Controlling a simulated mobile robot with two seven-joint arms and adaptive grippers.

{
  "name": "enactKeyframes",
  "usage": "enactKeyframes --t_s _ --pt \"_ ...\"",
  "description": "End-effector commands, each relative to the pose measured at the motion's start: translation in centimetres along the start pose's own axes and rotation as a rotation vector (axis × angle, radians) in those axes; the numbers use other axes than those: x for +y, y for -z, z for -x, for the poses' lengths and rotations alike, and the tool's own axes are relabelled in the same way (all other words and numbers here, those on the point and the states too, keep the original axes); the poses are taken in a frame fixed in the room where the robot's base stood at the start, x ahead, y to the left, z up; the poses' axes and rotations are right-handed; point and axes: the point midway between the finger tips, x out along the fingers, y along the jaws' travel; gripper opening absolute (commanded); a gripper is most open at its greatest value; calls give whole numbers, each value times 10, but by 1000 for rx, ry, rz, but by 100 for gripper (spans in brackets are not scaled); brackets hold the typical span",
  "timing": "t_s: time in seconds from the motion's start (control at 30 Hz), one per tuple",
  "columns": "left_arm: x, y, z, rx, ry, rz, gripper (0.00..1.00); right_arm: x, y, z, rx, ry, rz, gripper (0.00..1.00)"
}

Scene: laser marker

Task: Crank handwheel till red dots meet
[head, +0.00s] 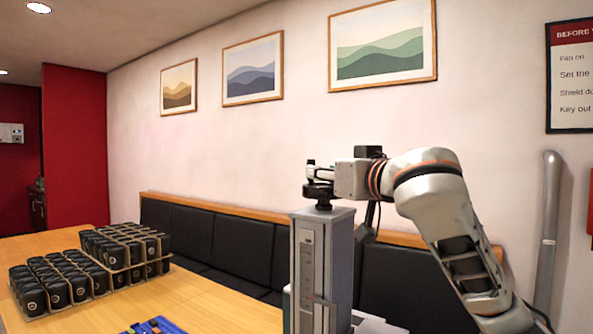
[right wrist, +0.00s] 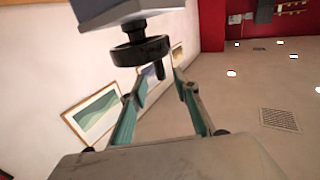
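The black handwheel (head: 318,192) lies flat on top of a grey column (head: 309,260) in the head view. Its upright crank handle (head: 311,172) rises at the left. My right gripper (head: 317,172) reaches in from the right at handle height. In the right wrist view, the handwheel (right wrist: 140,50) and handle (right wrist: 159,71) appear upside down. The teal-padded fingers of my right gripper (right wrist: 160,75) are apart, with the handle between their tips; contact is not clear. A tiny red mark (head: 318,299) shows low on the column; I cannot make out two dots. My left gripper is out of view.
A wooden table (head: 225,310) at the left carries trays of black cups (head: 125,250) and a blue item (head: 153,326). A black padded bench (head: 240,245) runs along the wall behind.

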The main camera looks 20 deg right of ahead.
Motion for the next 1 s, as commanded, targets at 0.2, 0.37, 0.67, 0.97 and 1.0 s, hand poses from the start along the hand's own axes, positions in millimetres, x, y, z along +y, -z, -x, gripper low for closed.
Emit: enactKeyframes --t_s 0.2,0.37,0.67,0.97,1.0 --pt "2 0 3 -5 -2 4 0 0 0 -26 -4 -1 -3 30" --pt "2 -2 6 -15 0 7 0 0 0 -51 -3 0 -3 30" --pt "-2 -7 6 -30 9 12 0 0 0 -76 -1 0 -1 30" --pt "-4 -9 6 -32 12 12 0 0 0 -77 -1 0 0 20" --pt "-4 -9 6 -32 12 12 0 0 0 -77 -1 0 0 9"
